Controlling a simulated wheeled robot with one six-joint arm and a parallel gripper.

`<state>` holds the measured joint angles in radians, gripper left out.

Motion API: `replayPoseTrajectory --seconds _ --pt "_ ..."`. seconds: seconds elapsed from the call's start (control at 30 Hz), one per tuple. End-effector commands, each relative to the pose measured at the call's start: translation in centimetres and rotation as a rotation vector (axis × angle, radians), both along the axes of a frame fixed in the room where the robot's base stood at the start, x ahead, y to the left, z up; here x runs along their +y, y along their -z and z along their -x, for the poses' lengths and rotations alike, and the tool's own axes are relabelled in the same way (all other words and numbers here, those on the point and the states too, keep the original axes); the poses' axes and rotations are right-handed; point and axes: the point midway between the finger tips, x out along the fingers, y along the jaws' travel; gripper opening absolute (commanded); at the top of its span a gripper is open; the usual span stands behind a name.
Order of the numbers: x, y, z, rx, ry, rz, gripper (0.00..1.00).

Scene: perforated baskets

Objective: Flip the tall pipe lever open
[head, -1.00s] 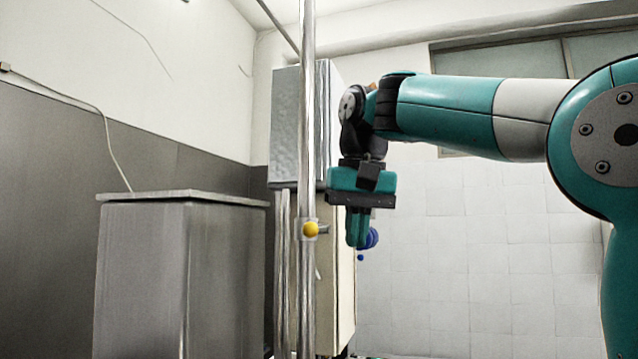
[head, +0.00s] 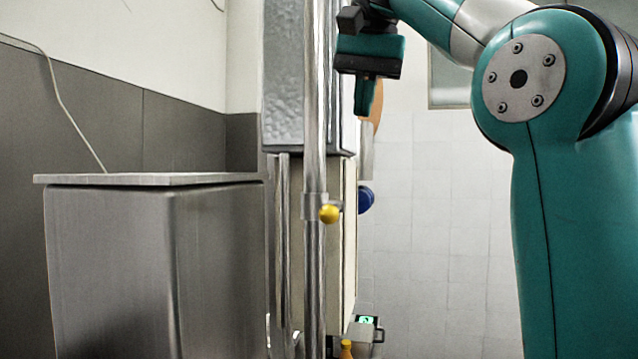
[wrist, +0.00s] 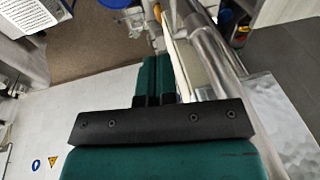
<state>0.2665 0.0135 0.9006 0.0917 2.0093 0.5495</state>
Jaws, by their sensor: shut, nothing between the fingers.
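The tall vertical metal pipe (head: 314,110) stands left of centre in the head view. A small lever with a yellow knob (head: 329,213) sits on a collar on this pipe. My gripper (head: 364,112) points down, right of the pipe and well above the knob, apart from it. Its green fingers are together and empty. In the wrist view the closed fingers (wrist: 163,62) point away beside a metal pipe (wrist: 210,50). A small yellow spot (wrist: 157,12) shows beyond them; I cannot tell whether it is the lever's knob.
A grey metal cabinet (head: 120,260) stands at the left. A tall box (head: 285,80) is behind the pipe. A blue round part (head: 365,199) is right of the pipe below my gripper. A small green-lit device (head: 368,322) is low down. White tiled wall lies right.

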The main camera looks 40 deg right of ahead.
Motion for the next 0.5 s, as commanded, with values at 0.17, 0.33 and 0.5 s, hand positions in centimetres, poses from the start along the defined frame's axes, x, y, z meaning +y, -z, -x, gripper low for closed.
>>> replayPoseTrajectory --seconds 0.17,0.33,0.5 --pt "0.0 -0.1 0.1 -0.001 0.003 -0.001 0.00" --pt "-0.1 0.0 0.1 -0.001 0.004 0.000 0.00" --pt "-0.1 1.0 -0.1 0.000 0.003 -0.001 0.00"
